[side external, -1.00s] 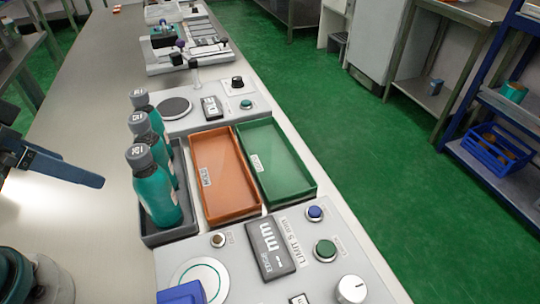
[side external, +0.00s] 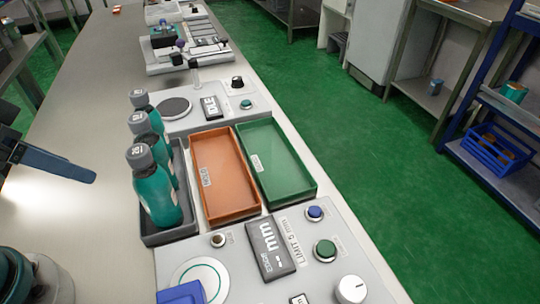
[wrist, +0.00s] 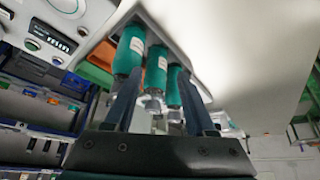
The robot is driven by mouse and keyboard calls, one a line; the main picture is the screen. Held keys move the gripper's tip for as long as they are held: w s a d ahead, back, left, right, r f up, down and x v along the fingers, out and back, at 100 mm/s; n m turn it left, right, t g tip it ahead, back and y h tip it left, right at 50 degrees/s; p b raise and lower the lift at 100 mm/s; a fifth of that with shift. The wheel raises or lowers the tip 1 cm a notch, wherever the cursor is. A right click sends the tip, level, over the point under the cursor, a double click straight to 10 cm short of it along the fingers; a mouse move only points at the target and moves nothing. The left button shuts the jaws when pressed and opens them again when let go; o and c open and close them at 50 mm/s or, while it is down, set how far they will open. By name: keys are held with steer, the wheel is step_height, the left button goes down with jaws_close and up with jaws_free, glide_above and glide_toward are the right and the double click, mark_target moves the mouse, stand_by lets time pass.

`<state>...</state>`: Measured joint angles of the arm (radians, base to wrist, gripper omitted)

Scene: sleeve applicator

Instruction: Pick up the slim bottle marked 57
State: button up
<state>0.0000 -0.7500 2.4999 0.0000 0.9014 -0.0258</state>
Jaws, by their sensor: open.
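Three teal bottles with grey caps stand upright in a row in a dark grey tray (side external: 166,238): a near one (side external: 158,195), a middle one (side external: 160,138) and a far one (side external: 142,100). The caps carry marks too small to read, so I cannot tell which is 57. My gripper (side external: 90,178) is at the left edge of the side view, left of the bottles and apart from them; only part of it shows. In the wrist view my gripper (wrist: 158,82) is open, its two fingers pointing toward the bottles, with nothing held; the middle bottle (wrist: 156,68) appears between the fingers.
An orange tray (side external: 220,172) and a green tray (side external: 277,160) lie right of the bottle tray. A panel with buttons and a display (side external: 268,247) is in front; another device with a round dark plate (side external: 174,107) stands behind.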

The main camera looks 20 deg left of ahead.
steer(key=w+a+r+n+g+y, duration=0.45)
steer(key=r+n+y, duration=0.25)
steer(key=n, duration=0.7)
steer(key=t+y, duration=0.4)
glide_toward(135, 120)
steer(key=w+a+f, duration=0.1)
steer(key=w, duration=0.1)
steer(key=shift+m, duration=0.5)
steer(key=x, duration=0.8)
steer(key=s+x, duration=0.1)
steer(key=x, duration=0.3)
steer(key=shift+a+f, duration=0.1)
jaws_close()
